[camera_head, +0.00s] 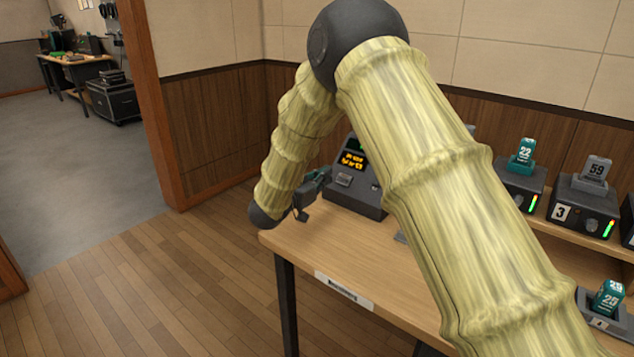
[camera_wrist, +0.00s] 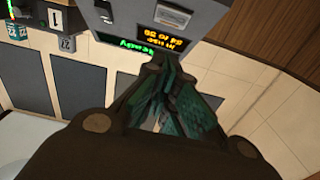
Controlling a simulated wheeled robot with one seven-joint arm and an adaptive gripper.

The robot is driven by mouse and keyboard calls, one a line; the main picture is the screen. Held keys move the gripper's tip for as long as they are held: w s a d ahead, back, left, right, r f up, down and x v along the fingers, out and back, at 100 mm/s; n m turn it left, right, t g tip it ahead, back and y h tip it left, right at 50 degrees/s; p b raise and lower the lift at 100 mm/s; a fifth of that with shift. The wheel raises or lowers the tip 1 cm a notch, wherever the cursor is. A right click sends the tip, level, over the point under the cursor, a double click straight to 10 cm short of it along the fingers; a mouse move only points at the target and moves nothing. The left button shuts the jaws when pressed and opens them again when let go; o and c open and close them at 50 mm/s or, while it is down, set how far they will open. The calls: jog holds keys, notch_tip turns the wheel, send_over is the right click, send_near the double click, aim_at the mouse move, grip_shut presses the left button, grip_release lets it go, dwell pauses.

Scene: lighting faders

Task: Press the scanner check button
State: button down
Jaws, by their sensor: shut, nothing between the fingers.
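A dark grey console (camera_head: 352,195) with an orange-lit screen (camera_head: 353,160) stands at the left end of the wooden table. It has a light grey rectangular piece below the screen. In the wrist view the console (camera_wrist: 205,14) is at the top, with its screen (camera_wrist: 165,37) showing orange and green text. The light grey piece (camera_wrist: 172,15) and a dark part (camera_wrist: 103,12) show there; I cannot tell which is the scanner check button. My gripper (camera_head: 325,174) is at the console's left side, and its fingers (camera_wrist: 155,62) are shut and empty. Contact is unclear.
My arm hides the middle of the table (camera_head: 290,246). Chargers holding numbered units, including a teal 22 (camera_head: 523,154) and a grey 59 (camera_head: 595,168), stand on the shelf at right. Another teal unit (camera_head: 608,297) stands at front right. Floor left of the table is clear.

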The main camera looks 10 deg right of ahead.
aim_at(348, 172)
jog(key=w+d+f, duration=0.3)
jog(key=w+d, duration=0.1)
jog(key=d, duration=0.1)
jog(key=shift+w+d, duration=0.15)
jog(key=shift+d, duration=0.05)
jog(key=shift+d+f, duration=0.1)
jog(key=shift+f, duration=0.05)
jog(key=shift+w+d+f, duration=0.3)
jog(key=shift+f, duration=0.15)
jog(key=shift+r, duration=0.1)
jog(key=r+p+v, duration=0.2)
jog(key=r+v, duration=0.1)
jog(key=v, duration=1)
